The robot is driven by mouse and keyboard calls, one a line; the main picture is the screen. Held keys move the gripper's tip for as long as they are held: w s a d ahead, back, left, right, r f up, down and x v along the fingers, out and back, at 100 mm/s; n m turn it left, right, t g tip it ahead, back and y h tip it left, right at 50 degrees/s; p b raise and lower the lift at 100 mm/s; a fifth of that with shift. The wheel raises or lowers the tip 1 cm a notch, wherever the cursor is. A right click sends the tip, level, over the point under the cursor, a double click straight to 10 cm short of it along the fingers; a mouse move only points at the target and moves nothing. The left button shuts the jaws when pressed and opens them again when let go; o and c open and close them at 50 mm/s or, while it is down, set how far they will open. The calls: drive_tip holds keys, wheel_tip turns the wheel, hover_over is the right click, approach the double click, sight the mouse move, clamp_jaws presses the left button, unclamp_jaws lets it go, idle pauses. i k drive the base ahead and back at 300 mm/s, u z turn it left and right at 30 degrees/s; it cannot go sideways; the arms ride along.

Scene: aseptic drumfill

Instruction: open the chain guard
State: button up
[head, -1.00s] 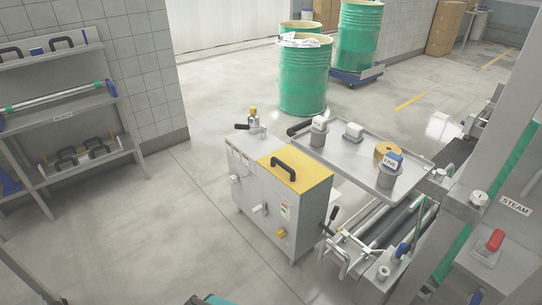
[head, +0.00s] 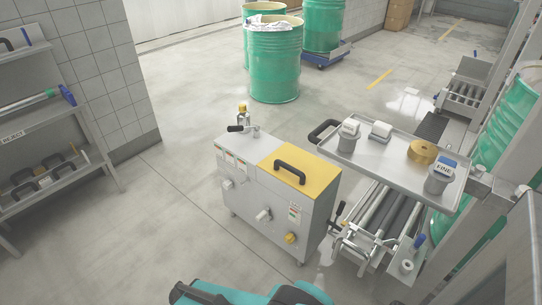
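The likely chain guard is a yellow cover (head: 312,172) with a black bar handle (head: 290,172), lying flat and closed on the right part of the top of a grey metal cabinet (head: 262,205). Nothing touches the cover or its handle. What is under the cover is hidden. A teal and black part of my own body shows at the bottom edge, in front of the cabinet. My gripper is not in view.
A shelf rack (head: 45,130) stands at left. Green drums (head: 273,65) stand behind. Floor left of the cabinet is clear.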

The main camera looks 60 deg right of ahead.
sight(310, 174)
drive_tip(key=z, duration=0.15)
drive_tip(key=i, duration=0.95)
drive_tip(key=z, duration=0.1)
